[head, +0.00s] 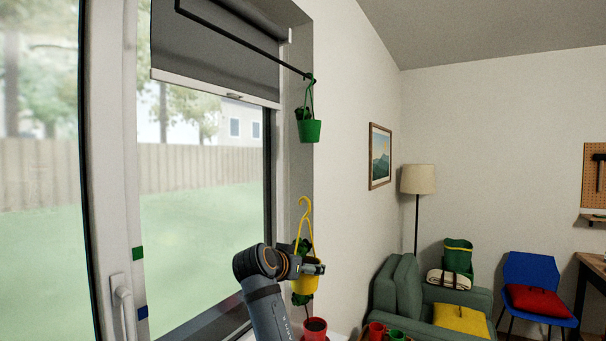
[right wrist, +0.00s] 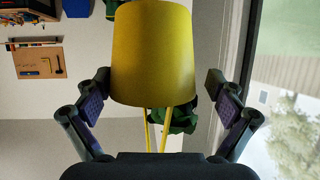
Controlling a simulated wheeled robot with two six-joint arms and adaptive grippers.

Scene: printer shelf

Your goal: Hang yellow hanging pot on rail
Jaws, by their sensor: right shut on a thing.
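The yellow hanging pot (head: 309,286) has a green plant, yellow straps and an open yellow hook at its top. My right gripper (head: 314,268) is shut on it and holds it upright beside the window, below the rail. In the right wrist view the pot (right wrist: 153,55) appears upside down between the fingers of the right gripper (right wrist: 152,88). The dark rail (head: 240,42) runs across the upper window, in front of the blind. The yellow hook is below the rail and apart from it. My left gripper is not in view.
A green hanging pot (head: 309,131) hangs from the rail's right end. A red pot (head: 315,327) with a plant stands below the yellow pot. The window frame (head: 106,200) is at the left, and the grey blind (head: 215,55) is behind the rail.

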